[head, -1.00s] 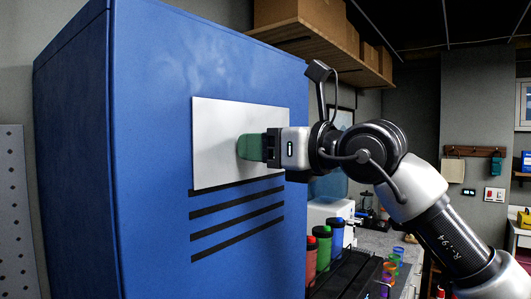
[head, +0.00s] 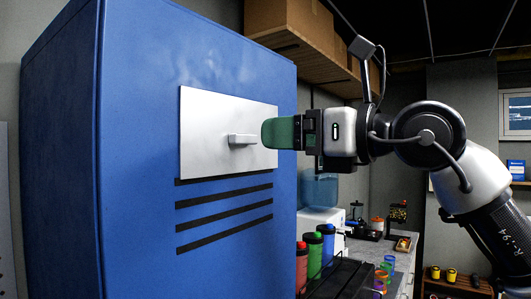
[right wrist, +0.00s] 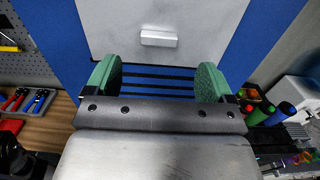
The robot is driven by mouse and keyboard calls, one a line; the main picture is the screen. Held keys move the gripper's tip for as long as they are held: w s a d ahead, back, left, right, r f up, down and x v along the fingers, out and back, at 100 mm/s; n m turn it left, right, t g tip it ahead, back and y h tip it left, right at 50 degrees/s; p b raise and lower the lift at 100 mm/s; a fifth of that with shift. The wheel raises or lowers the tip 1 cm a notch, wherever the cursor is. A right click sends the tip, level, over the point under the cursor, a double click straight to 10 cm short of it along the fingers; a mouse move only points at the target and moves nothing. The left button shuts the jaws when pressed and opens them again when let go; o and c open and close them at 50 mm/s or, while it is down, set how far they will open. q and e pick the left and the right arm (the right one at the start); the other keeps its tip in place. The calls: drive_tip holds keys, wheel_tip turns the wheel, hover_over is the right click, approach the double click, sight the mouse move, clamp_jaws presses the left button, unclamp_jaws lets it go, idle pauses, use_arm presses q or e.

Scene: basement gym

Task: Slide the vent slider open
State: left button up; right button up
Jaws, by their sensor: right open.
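The vent slider is a flat silver plate (head: 212,115) on the side of a blue locker (head: 140,230), with a small bar handle (head: 243,139) on it. Dark vent slots (head: 226,208) lie uncovered just below the plate. My right gripper (head: 282,133), with green fingers, is to the right of the handle and apart from it. In the right wrist view the plate (right wrist: 205,22) and handle (right wrist: 158,38) are ahead, and the gripper (right wrist: 157,80) is open with nothing between its fingers. My left gripper is not in view.
Red, green and blue bottles (head: 315,255) stand in a dark rack right of the locker, by a counter with coloured cups (head: 384,275). A wooden shelf (head: 320,72) with boxes hangs above. A pegboard with tools (right wrist: 30,60) is at left in the wrist view.

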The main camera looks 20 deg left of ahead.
drive_tip(key=shift+b+v, duration=0.5)
drive_tip(key=shift+v, duration=1.25)
